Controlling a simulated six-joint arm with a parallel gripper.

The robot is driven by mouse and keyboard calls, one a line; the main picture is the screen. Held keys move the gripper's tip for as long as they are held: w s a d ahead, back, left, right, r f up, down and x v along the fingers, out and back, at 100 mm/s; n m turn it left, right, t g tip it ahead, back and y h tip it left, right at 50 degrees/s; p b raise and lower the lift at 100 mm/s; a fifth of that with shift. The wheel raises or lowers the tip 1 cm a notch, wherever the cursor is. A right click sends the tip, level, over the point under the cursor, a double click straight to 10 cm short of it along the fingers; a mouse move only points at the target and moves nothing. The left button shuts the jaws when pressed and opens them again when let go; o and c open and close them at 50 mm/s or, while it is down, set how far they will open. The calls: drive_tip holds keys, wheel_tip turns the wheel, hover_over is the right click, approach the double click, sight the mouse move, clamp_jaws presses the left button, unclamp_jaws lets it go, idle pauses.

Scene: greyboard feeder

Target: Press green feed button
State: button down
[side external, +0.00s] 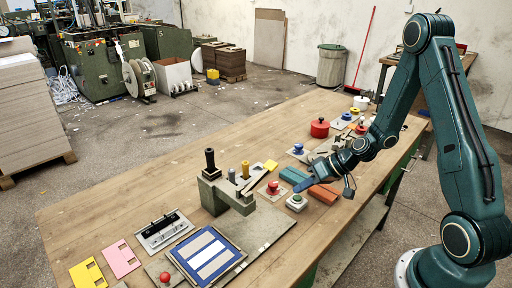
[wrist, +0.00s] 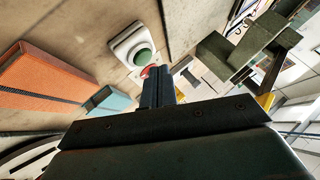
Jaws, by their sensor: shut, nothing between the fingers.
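The green feed button (side external: 296,198) sits in a small white housing on the wooden table, near the table's right edge. In the wrist view the green button (wrist: 143,57) shows in its white housing (wrist: 124,43), just beyond my fingertips. My gripper (side external: 299,187) is shut and empty. It is above the table, close to the green button and a little higher in the side view. My shut fingers also show in the wrist view (wrist: 158,80). They look apart from the button, but the exact gap cannot be told.
A red button (side external: 273,187) stands left of the green one; the fingers partly cover it in the wrist view (wrist: 148,70). Orange (side external: 324,194) and blue (side external: 293,175) blocks lie close by. A grey fixture (side external: 227,196) with upright knobs stands to the left.

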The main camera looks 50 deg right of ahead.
sight(301, 198)
drive_tip(key=shift+f, duration=0.85)
idle(1.1)
drive_tip(key=shift+r, duration=0.9)
idle(0.3)
drive_tip(key=shift+r, duration=2.5)
drive_tip(key=shift+r, duration=0.1)
